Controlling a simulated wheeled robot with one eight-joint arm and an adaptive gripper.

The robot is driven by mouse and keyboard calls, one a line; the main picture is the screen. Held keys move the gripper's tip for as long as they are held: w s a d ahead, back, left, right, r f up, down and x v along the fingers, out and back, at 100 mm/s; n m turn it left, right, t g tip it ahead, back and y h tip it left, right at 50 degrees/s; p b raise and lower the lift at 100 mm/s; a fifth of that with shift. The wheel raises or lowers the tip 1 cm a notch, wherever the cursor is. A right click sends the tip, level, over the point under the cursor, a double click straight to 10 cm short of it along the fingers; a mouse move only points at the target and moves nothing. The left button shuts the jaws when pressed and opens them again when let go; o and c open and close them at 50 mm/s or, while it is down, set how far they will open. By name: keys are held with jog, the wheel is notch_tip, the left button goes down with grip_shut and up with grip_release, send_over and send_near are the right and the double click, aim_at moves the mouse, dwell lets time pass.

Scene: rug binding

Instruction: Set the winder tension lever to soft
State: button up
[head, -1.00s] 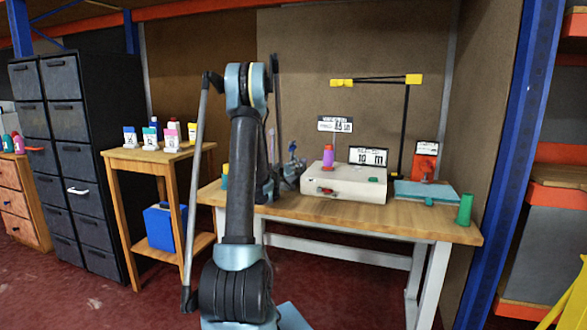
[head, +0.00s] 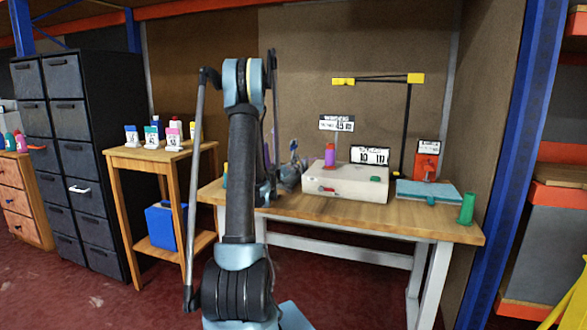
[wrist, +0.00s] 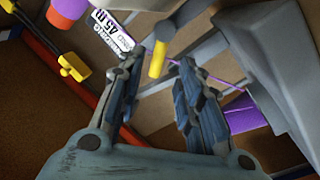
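A yellow knob-like handle (wrist: 157,58) on a grey stem shows in the wrist view. It lies between and just beyond my fingertips; I cannot tell if this is the winder tension lever, or read its setting. My gripper (wrist: 160,66) is open, its two dark fingers apart with nothing visibly held. In the head view my arm hides most of the winder area, and my gripper shows only as a dark shape at the table's left side. A white sign (head: 337,123) stands behind; a printed label (wrist: 110,30) also shows at the wrist view's top.
A grey block (wrist: 268,75) stands close right of my gripper. A purple strand crosses the wrist view.

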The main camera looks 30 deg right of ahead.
jog(key=shift+v, duration=2.25)
jog(key=s+a+r+m+g+y, duration=0.1)
jog(key=s+a+r+g+y, duration=0.2)
jog(key=s+a, duration=0.95)
jog(key=s+a+f+n+g+y, duration=0.1)
jog(key=s+a+f+y, duration=0.3)
jog(key=s+a, duration=0.4)
jog(key=s+a+f+n+g+y, duration=0.1)
jog(key=s+a+f+n+y, duration=0.2)
jog(key=s+a, duration=0.6)
jog(key=s+a+f+n+g+y, duration=0.2)
jog(key=s+a+f+y, duration=0.4)
jog(key=a, duration=0.9)
jog(key=s, duration=0.3)
jog(key=shift+f, duration=0.2)
jog(key=shift+d, duration=0.1)
jog(key=shift+w+f, duration=0.2)
jog(key=shift+w, duration=0.3)
